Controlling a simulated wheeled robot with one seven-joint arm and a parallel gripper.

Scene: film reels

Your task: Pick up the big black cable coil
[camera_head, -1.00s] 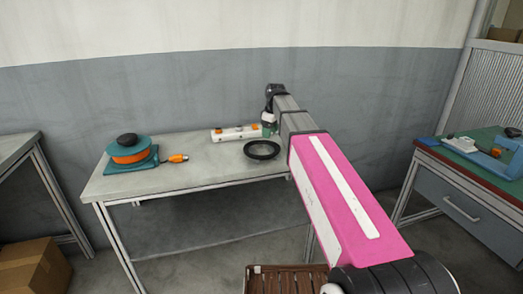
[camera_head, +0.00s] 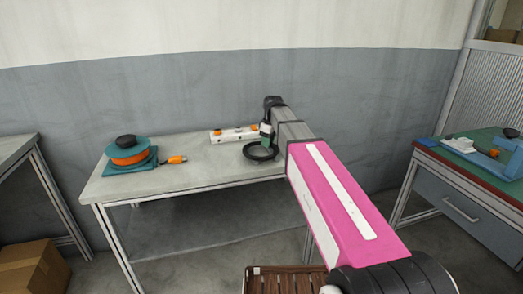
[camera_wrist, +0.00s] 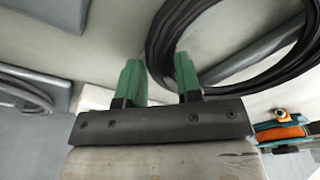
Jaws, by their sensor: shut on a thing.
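The big black cable coil (camera_head: 261,157) is a dark ring at the right part of the grey table. It also shows in the wrist view (camera_wrist: 240,82), large, at the upper right. My gripper (camera_head: 267,143) is at the far rim of the coil, partly hidden by my arm. In the wrist view its two green fingers (camera_wrist: 159,82) straddle the coil's band, one inside the ring and one outside. It is shut on the coil. I cannot tell whether the coil is clear of the tabletop.
A white power strip (camera_head: 235,134) with orange parts lies behind the coil. A green-topped bench (camera_head: 470,157) stands at right, a cardboard box (camera_head: 32,267) at lower left.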

